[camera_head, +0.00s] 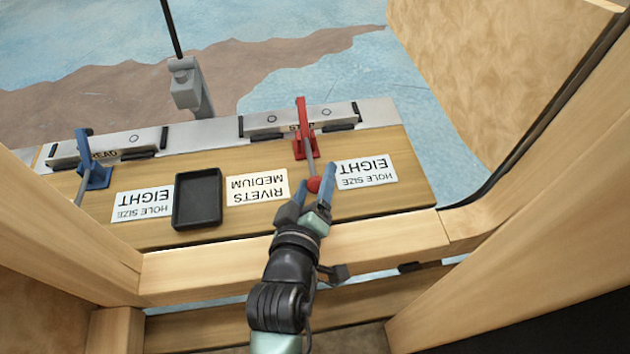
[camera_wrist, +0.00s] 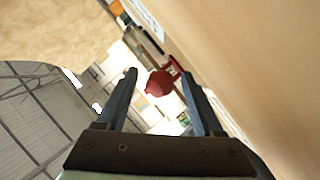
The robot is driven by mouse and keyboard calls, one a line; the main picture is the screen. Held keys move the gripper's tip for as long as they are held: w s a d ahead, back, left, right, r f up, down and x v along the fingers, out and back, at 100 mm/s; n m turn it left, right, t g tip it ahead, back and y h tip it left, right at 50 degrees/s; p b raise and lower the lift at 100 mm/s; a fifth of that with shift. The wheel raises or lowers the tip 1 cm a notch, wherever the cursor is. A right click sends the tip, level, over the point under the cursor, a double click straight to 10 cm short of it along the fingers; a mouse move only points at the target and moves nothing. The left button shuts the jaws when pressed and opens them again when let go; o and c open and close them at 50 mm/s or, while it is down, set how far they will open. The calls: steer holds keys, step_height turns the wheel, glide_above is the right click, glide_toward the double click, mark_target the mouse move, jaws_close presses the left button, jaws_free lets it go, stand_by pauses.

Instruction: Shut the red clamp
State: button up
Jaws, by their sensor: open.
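The red clamp (camera_head: 302,130) is fixed at the back edge of the wooden board, right of centre in the head view. Its grey rod comes toward me and ends in a round red knob (camera_head: 314,184). My gripper (camera_head: 316,187) is open, with its blue fingers on either side of the knob. In the wrist view the red knob (camera_wrist: 159,82) shows between the two fingertips of my gripper (camera_wrist: 160,75), and I cannot tell whether they touch it. A little of the clamp's red body shows behind the knob.
A blue clamp (camera_head: 94,165) stands at the board's left end. A black tray (camera_head: 197,198) and white labels (camera_head: 257,185) lie on the wooden board (camera_head: 400,203). Wooden frame beams (camera_head: 400,235) run in front and at both sides, close to my arm.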

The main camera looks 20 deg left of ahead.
jaws_close()
stand_by(0.3)
stand_by(1.1)
